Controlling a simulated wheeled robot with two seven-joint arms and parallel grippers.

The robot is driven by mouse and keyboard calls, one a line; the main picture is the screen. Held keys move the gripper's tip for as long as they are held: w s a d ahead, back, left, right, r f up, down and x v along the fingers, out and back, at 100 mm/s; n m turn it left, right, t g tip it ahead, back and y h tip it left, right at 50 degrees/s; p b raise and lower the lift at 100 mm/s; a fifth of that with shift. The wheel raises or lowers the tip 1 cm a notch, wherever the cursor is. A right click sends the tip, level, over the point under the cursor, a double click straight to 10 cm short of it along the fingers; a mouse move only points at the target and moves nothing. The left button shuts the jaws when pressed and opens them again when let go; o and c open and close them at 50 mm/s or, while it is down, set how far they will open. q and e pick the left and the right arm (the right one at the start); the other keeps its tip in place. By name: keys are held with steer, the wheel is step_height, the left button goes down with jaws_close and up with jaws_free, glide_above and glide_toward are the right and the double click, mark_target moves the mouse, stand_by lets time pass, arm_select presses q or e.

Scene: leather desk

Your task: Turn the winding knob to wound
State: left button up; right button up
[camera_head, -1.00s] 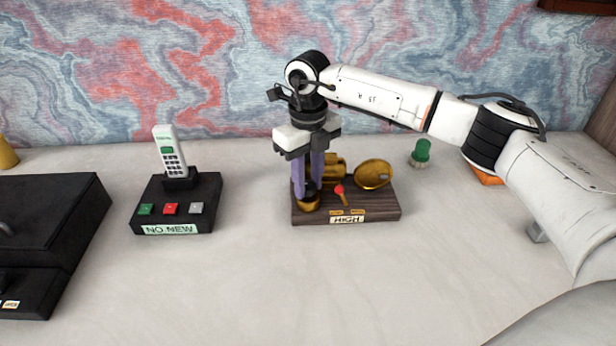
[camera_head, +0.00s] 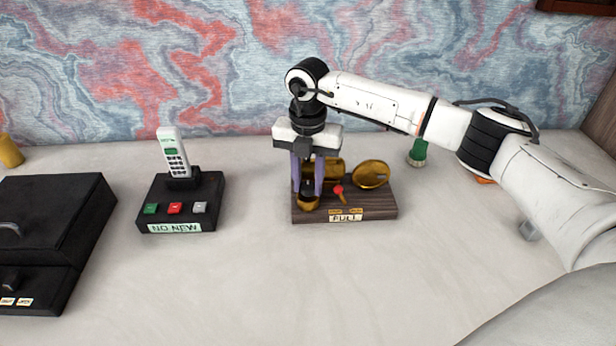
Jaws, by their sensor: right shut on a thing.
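The winding device has a dark wooden base (camera_head: 372,207) with brass parts on it and stands in the middle of the desk. A brass winding knob (camera_head: 308,203) sits at the base's front left. My right gripper (camera_head: 308,192) points straight down, and its purple fingers are shut on the knob. A red-tipped lever (camera_head: 339,190) stands just right of the fingers. A brass disc (camera_head: 372,174) is behind it. The label on the front (camera_head: 346,217) appears to read "FULL". My left gripper is not in view.
A black phone base (camera_head: 180,205) with a white handset (camera_head: 173,152) and a "NO NEW" label stands to the left. A black box (camera_head: 48,235) is at the far left. A green-topped object (camera_head: 418,152) is behind my right arm. The front of the desk is clear.

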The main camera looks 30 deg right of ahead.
mark_target(308, 186)
steer(key=m+p, duration=0.2)
steer(key=m, duration=0.4)
steer(key=shift+r+m+p, duration=0.1)
steer(key=shift+m+p, duration=0.2)
steer(key=m+p, duration=0.1)
steer(key=m, duration=0.3)
steer(key=shift+m+p, duration=0.3)
steer(key=shift+m, duration=0.1)
steer(key=o, duration=1.1)
steer(key=shift+c, duration=0.2)
steer(key=shift+r, duration=3.95)
steer(key=shift+s, duration=0.1)
